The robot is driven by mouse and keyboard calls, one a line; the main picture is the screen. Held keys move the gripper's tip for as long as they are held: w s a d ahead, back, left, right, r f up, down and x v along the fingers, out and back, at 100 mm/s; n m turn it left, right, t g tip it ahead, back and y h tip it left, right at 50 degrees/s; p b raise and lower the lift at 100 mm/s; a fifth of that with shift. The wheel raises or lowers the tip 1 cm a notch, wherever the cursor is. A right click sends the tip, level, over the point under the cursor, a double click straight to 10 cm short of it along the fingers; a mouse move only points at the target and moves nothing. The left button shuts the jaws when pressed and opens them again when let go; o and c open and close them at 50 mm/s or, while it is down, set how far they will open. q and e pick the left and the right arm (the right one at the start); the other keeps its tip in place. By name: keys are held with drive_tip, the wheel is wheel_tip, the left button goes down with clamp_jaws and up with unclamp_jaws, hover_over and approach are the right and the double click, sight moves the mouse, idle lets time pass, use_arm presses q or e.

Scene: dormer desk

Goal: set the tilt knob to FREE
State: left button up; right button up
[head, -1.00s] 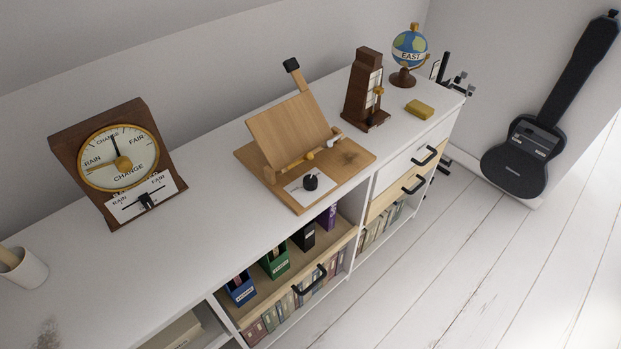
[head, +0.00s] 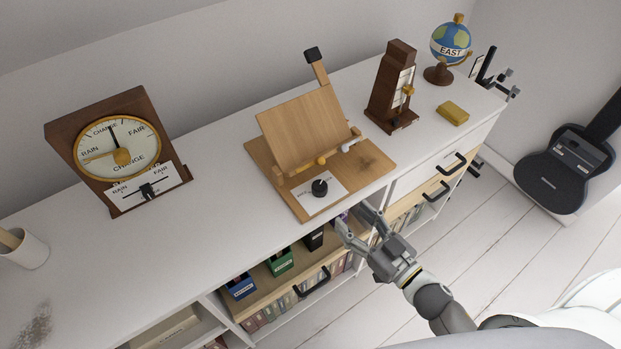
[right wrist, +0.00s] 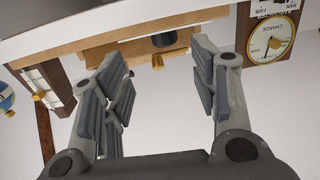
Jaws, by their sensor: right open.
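The tilt knob (head: 319,188) is a small black round knob on a white label plate (head: 322,202) at the front of a wooden stand's base. The tilted wooden board (head: 302,125) rises behind it. The lettering on the plate is too small to read. In the right wrist view the dark knob (right wrist: 164,39) shows between my fingers, farther off. My right gripper (head: 357,219) is open and empty. It is in front of the desk edge, below and to the right of the knob, apart from it. My left gripper is not in view.
A barometer (head: 117,150) stands at left and a cup (head: 24,250) beyond it. A dark wooden metronome-like box (head: 391,88), a yellow block (head: 453,113) and a globe (head: 450,45) stand at right. Open shelves with folders (head: 279,262) lie below the desk edge.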

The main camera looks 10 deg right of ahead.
sight(325, 190)
drive_tip(key=x, duration=0.3)
drive_tip(key=p+x, duration=0.1)
drive_tip(key=x, duration=0.3)
drive_tip(key=r+x, duration=0.1)
drive_tip(key=x, duration=0.3)
drive_tip(key=shift+s+a+r+p, duration=0.1)
drive_tip(key=shift+a+p, duration=0.2)
drive_tip(key=shift+p, duration=0.05)
drive_tip(key=c, duration=1)
drive_tip(key=shift+c, duration=0.2)
